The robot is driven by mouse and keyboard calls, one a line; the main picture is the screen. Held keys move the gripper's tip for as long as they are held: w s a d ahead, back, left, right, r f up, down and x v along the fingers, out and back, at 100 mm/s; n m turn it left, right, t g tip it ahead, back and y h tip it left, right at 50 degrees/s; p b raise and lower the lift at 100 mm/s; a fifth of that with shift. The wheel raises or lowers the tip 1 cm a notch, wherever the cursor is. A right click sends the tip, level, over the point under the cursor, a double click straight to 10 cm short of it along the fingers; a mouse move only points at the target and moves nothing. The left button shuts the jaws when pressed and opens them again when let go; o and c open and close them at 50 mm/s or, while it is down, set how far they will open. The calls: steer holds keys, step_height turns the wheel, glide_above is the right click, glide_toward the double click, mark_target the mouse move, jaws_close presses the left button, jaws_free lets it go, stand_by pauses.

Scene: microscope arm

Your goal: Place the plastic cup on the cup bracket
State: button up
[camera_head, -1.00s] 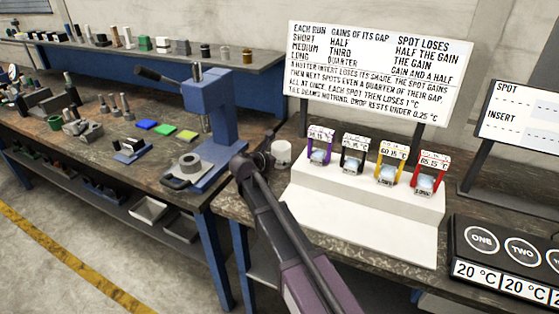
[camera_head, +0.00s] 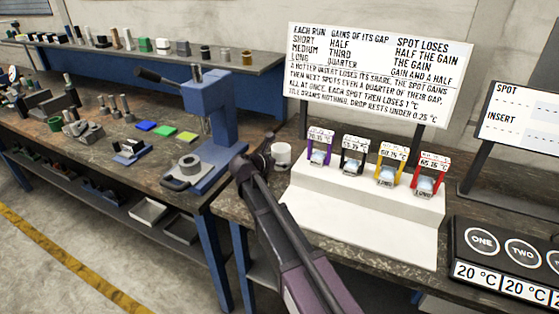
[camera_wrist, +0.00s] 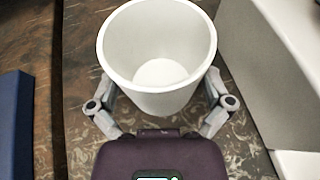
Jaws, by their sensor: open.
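The plastic cup (camera_head: 282,154) is white and stands upright on the right-hand bench, just left of the white stepped stand. In the wrist view the cup (camera_wrist: 158,96) is open at the top and empty. My gripper (camera_wrist: 160,88) is open, with one finger on each side of the cup; I cannot tell whether either finger touches it. In the head view my gripper (camera_head: 268,154) is at the cup's left side, its fingers mostly hidden by my wrist. I cannot pick out with certainty which thing is the cup bracket.
The white stepped stand (camera_head: 350,215) is close right of the cup and bears purple, black, yellow and red frames with temperature labels. A blue press (camera_head: 212,115) stands on the left bench. A black panel (camera_head: 510,250) with numbered round spots is at the right.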

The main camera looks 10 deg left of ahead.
steer(key=p+v, duration=0.4)
steer(key=v, duration=0.8)
steer(key=shift+r, duration=0.15)
stand_by(0.4)
steer(key=shift+s+a+f+t+b, duration=0.1)
steer(key=shift+s+f+t+b, duration=0.2)
steer(key=shift+b, duration=0.45)
steer(key=shift+s+a+f+t+h+b, duration=0.25)
steer(key=shift+t+h+b, duration=0.35)
steer(key=shift+b, duration=0.6)
steer(key=shift+s+a+r+t+h+b, duration=0.2)
steer(key=shift+s+t+h+b, duration=0.25)
steer(key=shift+b, duration=0.6)
steer(key=shift+s+a+r+t+h+b, duration=0.25)
steer(key=shift+s+a+t+b, duration=0.05)
steer(key=shift+t+b, duration=0.15)
steer(key=shift+r, duration=0.1)
steer(key=shift+w, duration=0.1)
